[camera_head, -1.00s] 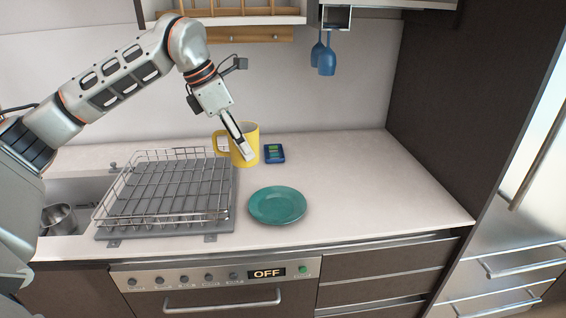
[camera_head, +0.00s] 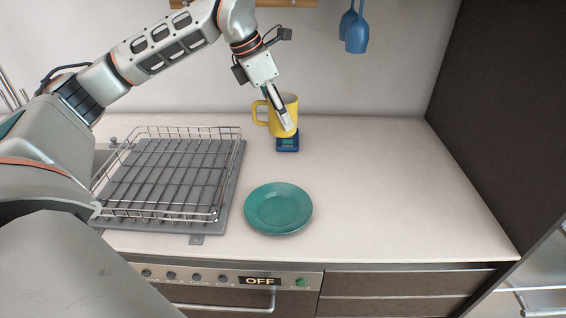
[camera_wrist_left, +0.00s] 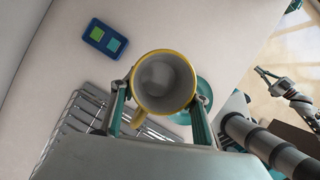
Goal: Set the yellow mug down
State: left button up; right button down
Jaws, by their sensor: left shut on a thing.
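The yellow mug (camera_head: 273,121) is held upright by my left gripper (camera_head: 284,117), above the back of the counter. In the left wrist view, its open mouth and empty-looking pale inside (camera_wrist_left: 162,82) lie between the two fingers of my left gripper (camera_wrist_left: 160,108). The handle points left in the head view. The mug overlaps the back of a small blue box (camera_head: 288,146) there, but the wrist view shows the box (camera_wrist_left: 105,38) apart from it. The mug's base and its height above the counter are hard to judge. A distant arm, seemingly my right, shows in the wrist view; its gripper (camera_wrist_left: 262,73) is too small to read.
A wire rack (camera_head: 170,180) on a grey mat stands left of the mug. A teal plate (camera_head: 278,208) lies nearer the front edge. The counter (camera_head: 390,180) to the right is clear.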

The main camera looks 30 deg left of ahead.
pick_arm(q)
notch_tip(320, 180, down, 15)
jog(key=shift+f+b, duration=0.2)
jog(key=shift+b, duration=0.1)
jog(key=shift+f, duration=0.15)
jog(key=o, duration=1.3)
jog(key=shift+o, duration=0.2)
